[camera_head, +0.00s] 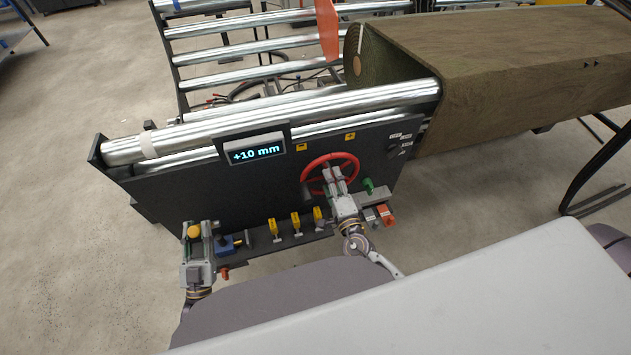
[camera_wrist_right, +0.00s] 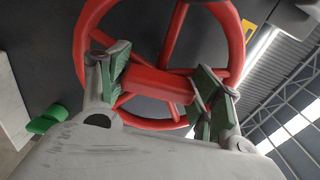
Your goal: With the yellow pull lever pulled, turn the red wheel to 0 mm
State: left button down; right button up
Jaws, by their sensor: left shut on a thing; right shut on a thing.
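The red wheel (camera_head: 318,158) is on the front of the dark machine panel. In the right wrist view, the green-padded fingers (camera_wrist_right: 160,88) lie either side of a red bar of the wheel (camera_wrist_right: 235,35). The yellow pull lever (camera_head: 194,231) shows as a yellow knob at the panel's lower left. My left gripper (camera_head: 195,243) is shut on it; the contact is partly hidden. The display (camera_head: 256,153) reads +10 mm.
Several yellow levers (camera_head: 295,222) and a blue part (camera_head: 229,244) stand on the ledge between my grippers. A green knob (camera_head: 369,186) and an orange-red part (camera_head: 386,215) sit right of the wheel.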

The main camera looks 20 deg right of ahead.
jog(key=shift+w+a+r+n, duration=0.1)
jog(key=shift+a+n, duration=0.2)
jog(key=shift+n, duration=0.5)
jog(key=o, duration=1.4)
jog(key=shift+w+a, duration=0.1)
jog(key=shift+w, duration=0.15)
jog(key=shift+o, duration=0.2)
jog(key=shift+s+d+f, duration=0.1)
jog(key=shift+d+f, duration=0.1)
jog(key=shift+s, duration=0.1)
